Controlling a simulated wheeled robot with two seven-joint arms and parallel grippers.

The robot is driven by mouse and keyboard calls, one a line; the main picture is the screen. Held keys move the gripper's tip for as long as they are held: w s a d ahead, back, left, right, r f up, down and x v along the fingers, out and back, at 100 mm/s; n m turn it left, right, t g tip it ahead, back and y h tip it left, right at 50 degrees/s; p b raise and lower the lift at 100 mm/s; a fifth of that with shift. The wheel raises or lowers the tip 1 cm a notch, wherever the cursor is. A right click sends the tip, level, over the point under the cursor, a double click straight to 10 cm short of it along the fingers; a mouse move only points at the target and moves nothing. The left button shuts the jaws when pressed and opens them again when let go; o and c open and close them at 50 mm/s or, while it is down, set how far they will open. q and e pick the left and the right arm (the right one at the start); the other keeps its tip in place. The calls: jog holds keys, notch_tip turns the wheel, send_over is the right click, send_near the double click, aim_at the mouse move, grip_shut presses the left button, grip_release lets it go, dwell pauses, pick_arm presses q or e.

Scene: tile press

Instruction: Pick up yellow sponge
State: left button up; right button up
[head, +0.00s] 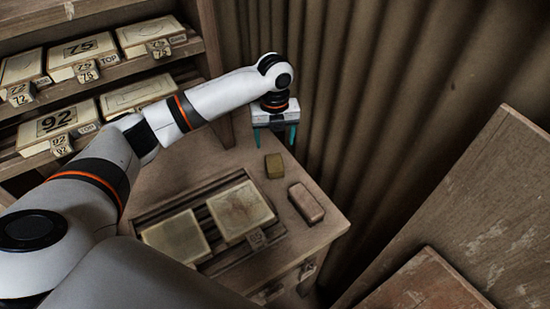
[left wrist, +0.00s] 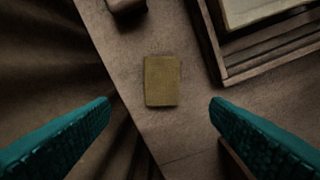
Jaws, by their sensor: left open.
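The yellow sponge (head: 274,166) is a small dull-yellow block lying on the wooden bench top near its back edge. In the left wrist view the sponge (left wrist: 162,81) lies flat, ahead of and between the two teal fingers. My left gripper (head: 275,138) is open and empty, above the bench and a little behind the sponge in the head view. In the left wrist view the left gripper (left wrist: 160,120) has its fingers wide apart on either side, touching nothing. My right gripper is not in view.
A brownish-pink block (head: 306,202) lies close to the sponge on the bench (head: 322,232). A slatted rack (head: 197,207) with two tiles stands beside it. Shelves (head: 107,75) with numbered boxes are at the left. A curtain (head: 340,80) hangs behind, and wooden boards (head: 450,215) lean at the right.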

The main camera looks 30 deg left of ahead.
aim_at(275, 162)
pick_arm(q)
notch_tip(275, 162, down, 4)
jog(key=shift+s+r, duration=0.1)
jog(key=shift+s, duration=0.05)
jog(key=shift+f, duration=0.3)
jog(key=f, duration=0.1)
jog(key=f+p, duration=0.1)
jog(key=f, duration=0.2)
jog(key=shift+s+d+f, duration=0.1)
jog(key=shift+s+d, duration=0.05)
jog(key=shift+s, duration=0.15)
jog(key=shift+f, duration=0.5)
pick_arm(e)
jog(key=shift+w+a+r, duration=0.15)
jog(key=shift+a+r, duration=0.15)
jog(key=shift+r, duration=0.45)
pick_arm(q)
jog(key=c, duration=1.1)
jog(key=shift+w+r, duration=0.1)
jog(key=shift+r, duration=0.1)
notch_tip(275, 162, up, 10)
jog(key=shift+f, duration=0.15)
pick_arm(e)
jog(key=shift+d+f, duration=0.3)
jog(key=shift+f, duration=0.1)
